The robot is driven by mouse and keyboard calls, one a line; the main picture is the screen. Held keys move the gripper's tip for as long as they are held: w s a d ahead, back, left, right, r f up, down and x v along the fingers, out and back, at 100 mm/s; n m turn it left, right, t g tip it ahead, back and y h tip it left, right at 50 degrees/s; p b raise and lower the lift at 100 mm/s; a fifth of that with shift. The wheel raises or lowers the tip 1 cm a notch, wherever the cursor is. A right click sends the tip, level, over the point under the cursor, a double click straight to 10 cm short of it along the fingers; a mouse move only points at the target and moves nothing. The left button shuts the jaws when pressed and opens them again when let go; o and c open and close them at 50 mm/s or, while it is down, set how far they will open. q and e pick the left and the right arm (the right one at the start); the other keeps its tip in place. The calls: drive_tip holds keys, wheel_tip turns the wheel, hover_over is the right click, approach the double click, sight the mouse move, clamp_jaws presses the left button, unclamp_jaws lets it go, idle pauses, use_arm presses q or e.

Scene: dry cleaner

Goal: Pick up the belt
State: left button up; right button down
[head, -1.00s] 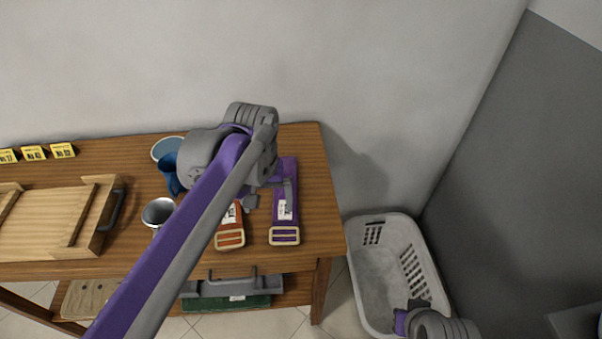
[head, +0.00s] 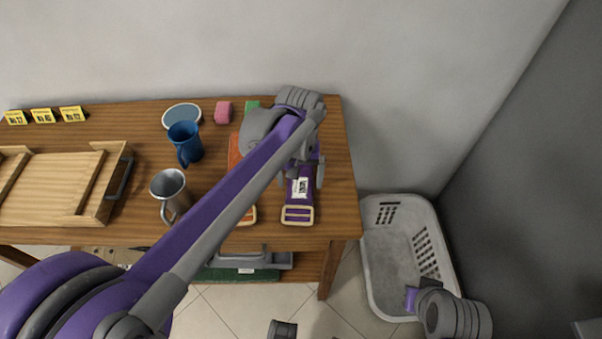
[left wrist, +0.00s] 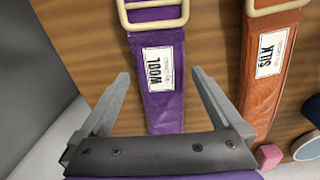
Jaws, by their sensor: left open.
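A purple belt (head: 297,202) with a wooden buckle and a white label lies on the wooden table near its right end. In the left wrist view the purple belt (left wrist: 164,100) has a label reading WOOL. An orange belt (left wrist: 262,85) labelled SILK lies beside it, mostly hidden by my arm in the head view (head: 236,152). My left gripper (head: 301,178) is open over the purple belt. In the left wrist view the left gripper (left wrist: 160,73) has one finger on each side of the purple belt, with nothing held. I cannot tell whether the fingers touch the table.
A blue mug (head: 184,142), a metal mug (head: 169,187), a pink block (head: 223,112) and a wooden tray (head: 96,232) stand on the table (head: 335,190). A grey-white basket (head: 390,260) stands right of the table. A wall runs behind.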

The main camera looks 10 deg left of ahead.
use_arm(q)
wheel_tip(320, 180, down, 2)
drive_tip(key=shift+f, duration=0.1)
drive_tip(key=c, duration=1.3)
